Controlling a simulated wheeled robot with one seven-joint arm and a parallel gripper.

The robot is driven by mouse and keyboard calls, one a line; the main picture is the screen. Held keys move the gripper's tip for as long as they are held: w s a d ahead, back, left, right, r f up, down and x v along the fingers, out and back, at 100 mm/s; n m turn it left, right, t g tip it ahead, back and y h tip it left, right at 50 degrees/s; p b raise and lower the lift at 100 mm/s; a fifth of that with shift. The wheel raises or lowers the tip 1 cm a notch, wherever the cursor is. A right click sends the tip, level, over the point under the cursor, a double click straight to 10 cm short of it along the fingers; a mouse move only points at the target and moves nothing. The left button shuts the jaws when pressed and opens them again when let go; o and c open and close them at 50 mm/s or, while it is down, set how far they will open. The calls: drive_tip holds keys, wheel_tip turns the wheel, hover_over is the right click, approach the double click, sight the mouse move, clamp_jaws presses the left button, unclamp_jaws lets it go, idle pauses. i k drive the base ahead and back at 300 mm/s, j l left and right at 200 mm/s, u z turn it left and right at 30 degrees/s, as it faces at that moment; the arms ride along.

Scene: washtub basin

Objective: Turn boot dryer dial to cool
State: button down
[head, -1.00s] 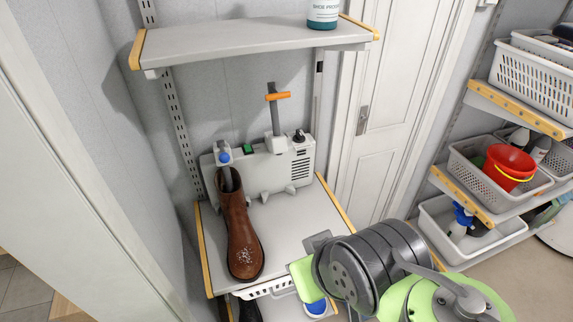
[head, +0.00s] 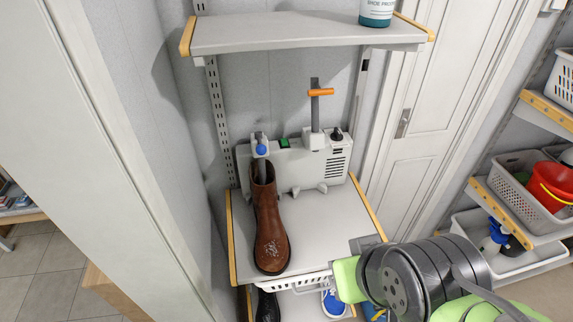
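The boot dryer (head: 300,165) is a pale grey box on the middle shelf against the back wall. A black dial (head: 337,134) sits on its top right corner; its setting is too small to read. A green switch (head: 284,142) and a blue knob (head: 261,150) are on its top left. An orange-handled upright post (head: 320,93) rises from the dryer. My arm shows at the lower right, below and in front of the shelf; my gripper's fingers cannot be made out.
An upper shelf (head: 300,36) with a bottle (head: 376,12) hangs above the dryer. The middle shelf (head: 330,215) is bare right of the boot. Blue shoes (head: 334,302) lie below. Shelves with baskets and a red bucket (head: 550,185) stand at right, beyond a white door (head: 425,110).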

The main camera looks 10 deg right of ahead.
sight(337, 136)
drive_tip(key=i+l+u, duration=0.1)
drive_tip(key=l+u, duration=0.75)
